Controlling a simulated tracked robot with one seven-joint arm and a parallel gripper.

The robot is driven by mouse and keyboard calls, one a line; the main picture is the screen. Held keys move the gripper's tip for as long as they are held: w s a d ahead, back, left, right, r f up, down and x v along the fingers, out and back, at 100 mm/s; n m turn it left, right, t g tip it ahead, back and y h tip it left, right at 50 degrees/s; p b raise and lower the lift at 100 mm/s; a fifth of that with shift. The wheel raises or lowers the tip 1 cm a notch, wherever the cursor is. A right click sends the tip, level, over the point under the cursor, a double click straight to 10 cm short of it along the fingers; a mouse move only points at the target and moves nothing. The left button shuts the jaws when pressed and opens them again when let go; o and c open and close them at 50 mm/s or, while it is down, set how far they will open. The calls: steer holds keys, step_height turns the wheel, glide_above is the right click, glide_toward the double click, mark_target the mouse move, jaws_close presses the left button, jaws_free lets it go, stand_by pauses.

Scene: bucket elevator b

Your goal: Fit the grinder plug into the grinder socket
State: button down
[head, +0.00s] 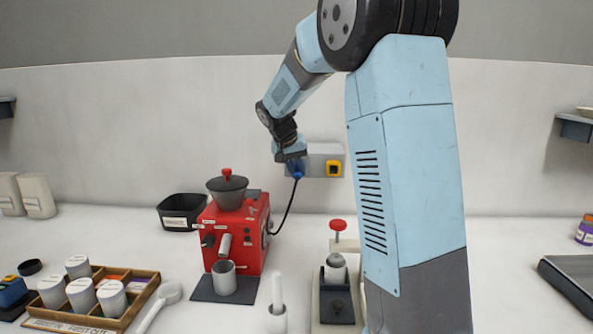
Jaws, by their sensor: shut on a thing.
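My gripper (291,157) is at the wall, in front of the left part of a grey socket box (317,160). It is shut on the blue grinder plug (297,170), which shows just below the fingers. A black cord runs from the plug down to the red grinder (238,232) on the counter. The plug is at the left part of the box; whether it is seated in a socket cannot be told, as my gripper hides that spot. A yellow socket (334,168) shows on the right part of the box.
A black bin (181,211) stands left of the grinder. A tamping stand with a red knob (337,225) is to its right. A wooden tray (143,297) of cups and a white scoop (170,291) lie at the front left. The wall around the box is clear.

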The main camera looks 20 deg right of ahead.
steer(key=shift+w+d, duration=0.1)
steer(key=shift+w, duration=0.15)
steer(key=c, duration=0.9)
jaws_free()
steer(key=v, duration=1.3)
steer(key=shift+s+r, duration=0.1)
steer(key=shift+r, duration=0.2)
steer(key=shift+s, duration=0.1)
steer(key=s+f+n+t+y, duration=0.1)
steer(key=s+f, duration=0.2)
steer(key=s, duration=0.8)
steer(key=s+f+n+y, duration=0.1)
steer(key=s+f, duration=0.3)
steer(key=s, duration=0.8)
steer(key=s+f+n+t+y, duration=0.1)
steer(key=s+f+n+y, duration=0.1)
steer(key=s, duration=0.9)
steer(key=shift+s+a+f+t, duration=0.1)
steer(key=shift+s+f+t, duration=0.05)
steer(key=shift+f, duration=0.2)
steer(key=shift+s+a+f+t, duration=0.1)
steer(key=shift+a+f+t, duration=0.05)
steer(key=shift+f, duration=0.2)
